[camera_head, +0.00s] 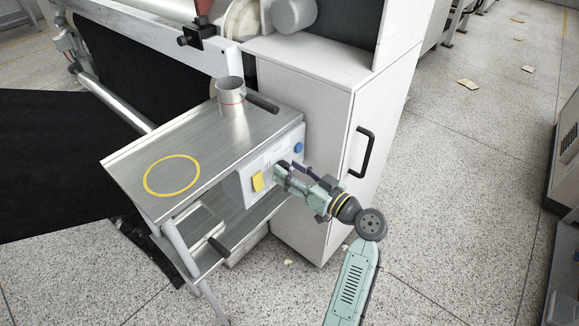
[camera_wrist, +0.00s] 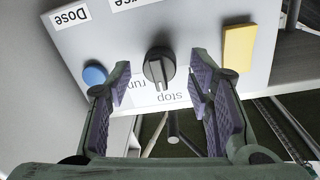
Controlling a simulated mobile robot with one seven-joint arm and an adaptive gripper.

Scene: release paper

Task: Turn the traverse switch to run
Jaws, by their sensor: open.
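The traverse switch is a black rotary knob (camera_wrist: 158,68) on a pale control panel (camera_wrist: 205,30). In the wrist view, the upside-down labels "run" and "stop" sit below it, "run" to the lower left and "stop" underneath. My gripper (camera_wrist: 160,88) is open, with one purple-padded finger on each side of the knob and visible gaps to both. In the head view, my gripper (camera_head: 281,172) is at the front of the panel (camera_head: 243,188) and hides the knob.
A blue button (camera_wrist: 94,75) and a yellow block (camera_wrist: 239,47) flank the knob on the panel. Above the panel is a metal shelf (camera_head: 150,165) with a yellow ring (camera_head: 172,192) and a metal cup (camera_head: 230,97). A white cabinet (camera_head: 305,110) stands right beside it.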

